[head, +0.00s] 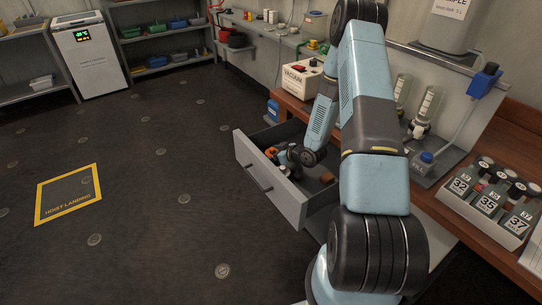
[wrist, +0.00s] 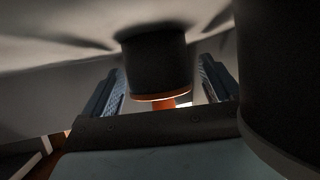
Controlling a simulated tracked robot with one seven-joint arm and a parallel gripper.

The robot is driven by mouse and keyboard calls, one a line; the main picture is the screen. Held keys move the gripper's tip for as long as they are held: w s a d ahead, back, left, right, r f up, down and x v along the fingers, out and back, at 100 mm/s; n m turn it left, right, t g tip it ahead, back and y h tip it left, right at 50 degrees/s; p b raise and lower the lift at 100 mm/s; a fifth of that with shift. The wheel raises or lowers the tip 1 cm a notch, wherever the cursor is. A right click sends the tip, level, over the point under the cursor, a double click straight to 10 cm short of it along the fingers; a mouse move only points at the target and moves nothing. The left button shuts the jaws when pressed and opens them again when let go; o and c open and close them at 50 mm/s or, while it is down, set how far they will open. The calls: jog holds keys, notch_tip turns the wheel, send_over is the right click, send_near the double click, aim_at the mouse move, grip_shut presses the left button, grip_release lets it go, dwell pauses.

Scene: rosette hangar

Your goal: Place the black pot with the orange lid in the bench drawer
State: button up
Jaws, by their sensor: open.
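The bench drawer (head: 292,200) is pulled out in the head view. My gripper (head: 283,158) is low inside it, near the drawer's left part. In the wrist view my open gripper (wrist: 163,88) has one finger on each side of the black pot (wrist: 155,62). Its orange lid (wrist: 160,100) shows toward the palm. The pot's far end is near a pale grey surface. An orange patch beside my gripper in the head view looks like the lid (head: 271,152); my gripper hides most of the pot. I cannot tell whether a finger touches it.
A brown object (head: 327,178) lies in the drawer's right part. A white vacuum box (head: 302,80) stands on the bench (head: 290,104) behind. A rack of numbered bottles (head: 487,205) stands at the right. The floor before the drawer is clear.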

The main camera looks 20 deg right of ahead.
jog(key=shift+r, duration=0.1)
jog(key=v, duration=1.2)
jog(key=w+d+r+g+h, duration=0.1)
jog(key=w+d+r+h, duration=0.15)
jog(key=r+h, duration=0.75)
jog(key=s+r+m+y, duration=0.1)
jog(key=s+r+m, duration=0.3)
jog(key=r, duration=1.3)
jog(key=s+a+r+m+g, duration=0.1)
jog(key=s+a+r, duration=0.2)
jog(key=s, duration=0.6)
jog(key=s+a+r+m+g+y, duration=0.1)
jog(key=s+a+r, duration=0.2)
jog(key=s+r, duration=0.4)
jog(key=s+a+r+m+g, duration=0.1)
jog(key=s+a+r, duration=0.2)
jog(key=s, duration=0.8)
notch_tip(320, 180, up, 2)
jog(key=shift+a+r+y, duration=0.1)
jog(key=shift+a+y, duration=0.15)
jog(key=shift+y, duration=0.05)
